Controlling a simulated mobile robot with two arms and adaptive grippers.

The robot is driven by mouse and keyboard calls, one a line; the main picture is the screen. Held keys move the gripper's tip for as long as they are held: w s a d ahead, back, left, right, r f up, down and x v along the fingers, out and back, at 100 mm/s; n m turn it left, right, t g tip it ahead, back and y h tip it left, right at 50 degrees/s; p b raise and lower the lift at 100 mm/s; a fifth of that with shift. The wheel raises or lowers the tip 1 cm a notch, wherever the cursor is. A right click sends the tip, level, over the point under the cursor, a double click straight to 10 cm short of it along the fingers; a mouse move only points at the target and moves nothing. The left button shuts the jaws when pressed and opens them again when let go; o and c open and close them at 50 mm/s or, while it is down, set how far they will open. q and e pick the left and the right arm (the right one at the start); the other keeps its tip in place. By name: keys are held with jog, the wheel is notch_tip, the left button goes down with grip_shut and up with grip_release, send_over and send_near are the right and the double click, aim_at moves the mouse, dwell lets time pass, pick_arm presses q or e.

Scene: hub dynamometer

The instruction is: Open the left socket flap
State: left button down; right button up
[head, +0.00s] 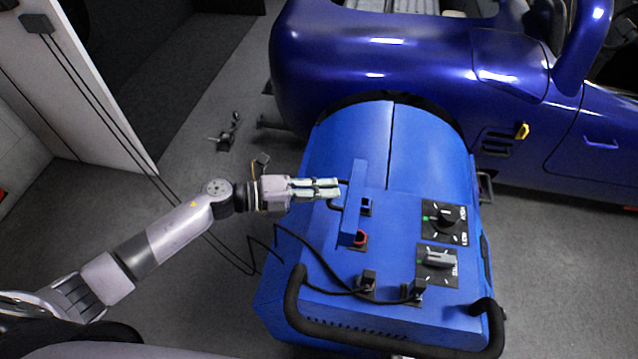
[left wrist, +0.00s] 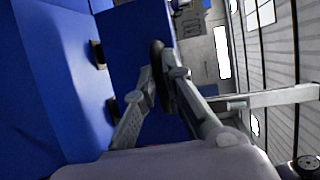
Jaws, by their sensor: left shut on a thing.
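The left socket flap (head: 354,200) is a narrow blue panel on the blue dynamometer housing (head: 345,145). It stands up from the top, seen nearly edge-on, with a dark socket (head: 367,207) and a red-rimmed socket (head: 359,239) to its right. My left gripper (head: 338,188) reaches in from the left, its fingers shut on the flap's black handle. In the left wrist view, the black handle (left wrist: 158,58) lies between the fingertips (left wrist: 155,80), against the blue flap (left wrist: 130,45). The exact finger contact is partly hidden. My right gripper is not in view.
Two dials, an upper (head: 445,221) and a lower (head: 437,262), sit right of the flap. A black handlebar (head: 375,340) edges the front. A blue car (head: 400,60) stands behind. Floor at left is mostly clear.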

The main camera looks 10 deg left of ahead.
pick_arm(q)
jog(key=shift+d+r, duration=0.1)
jog(key=shift+r, duration=0.05)
jog(key=c, duration=1.7)
grip_release()
jog(key=v, duration=1.2)
